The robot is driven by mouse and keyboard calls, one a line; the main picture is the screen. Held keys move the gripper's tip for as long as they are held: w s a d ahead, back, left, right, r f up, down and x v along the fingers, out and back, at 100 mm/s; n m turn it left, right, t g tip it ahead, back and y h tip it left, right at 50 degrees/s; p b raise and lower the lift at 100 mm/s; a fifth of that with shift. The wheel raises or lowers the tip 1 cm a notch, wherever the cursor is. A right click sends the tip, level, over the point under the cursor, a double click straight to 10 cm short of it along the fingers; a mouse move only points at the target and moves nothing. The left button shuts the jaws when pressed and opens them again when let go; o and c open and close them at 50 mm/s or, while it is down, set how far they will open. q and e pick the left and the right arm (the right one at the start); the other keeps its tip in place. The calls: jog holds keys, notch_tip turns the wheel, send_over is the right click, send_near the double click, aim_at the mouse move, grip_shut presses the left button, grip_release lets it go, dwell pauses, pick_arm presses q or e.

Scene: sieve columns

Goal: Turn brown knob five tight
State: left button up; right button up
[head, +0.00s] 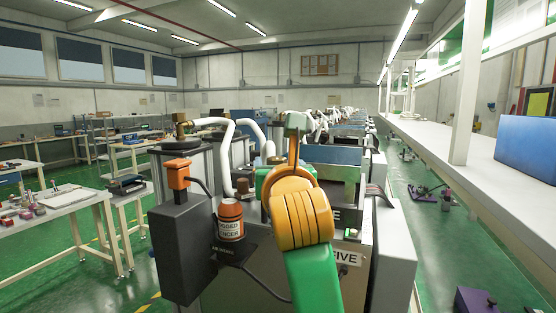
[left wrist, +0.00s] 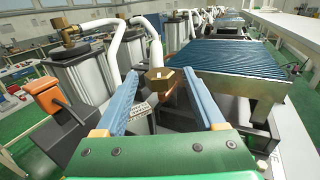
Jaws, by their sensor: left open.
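A brown, faceted knob (left wrist: 160,82) with a small white mark on top shows in the left wrist view. It lies between the two blue fingers of my left gripper (left wrist: 159,74), with a gap on both sides. The gripper is open and no finger visibly touches the knob. In the head view my left gripper (head: 265,181) is mostly hidden behind my orange and green wrist, so I cannot tell its fingers there. The front of the machine (head: 347,257) carries the word FIVE, partly covered by my arm. My right gripper is in neither view.
White bent pipes (head: 228,155) rise just left of my gripper. An orange jar (head: 231,217) stands in a black holder, near an orange-topped dark box (head: 180,245). A blue ribbed tray (left wrist: 235,65) lies right of the knob.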

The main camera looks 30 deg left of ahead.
pick_arm(q)
grip_shut()
jog(key=shift+s+h, duration=0.1)
jog(key=shift+h, duration=0.2)
jog(key=shift+s+a+m+t+h+b, duration=0.15)
jog(key=shift+m+t+h+b, duration=0.6)
jog(key=shift+m+h, duration=0.4)
jog(key=shift+w+a+m+t+h+b, duration=0.1)
jog(key=shift+m+t+h+b, duration=0.65)
jog(key=shift+h, duration=0.7)
jog(key=shift+s+a+m+t+h+b, duration=0.15)
jog(key=shift+m+t+h+b, duration=0.35)
jog(key=shift+m+h+b, duration=0.55)
jog(key=shift+h, duration=0.45)
grip_release()
jog(key=shift+w, duration=0.1)
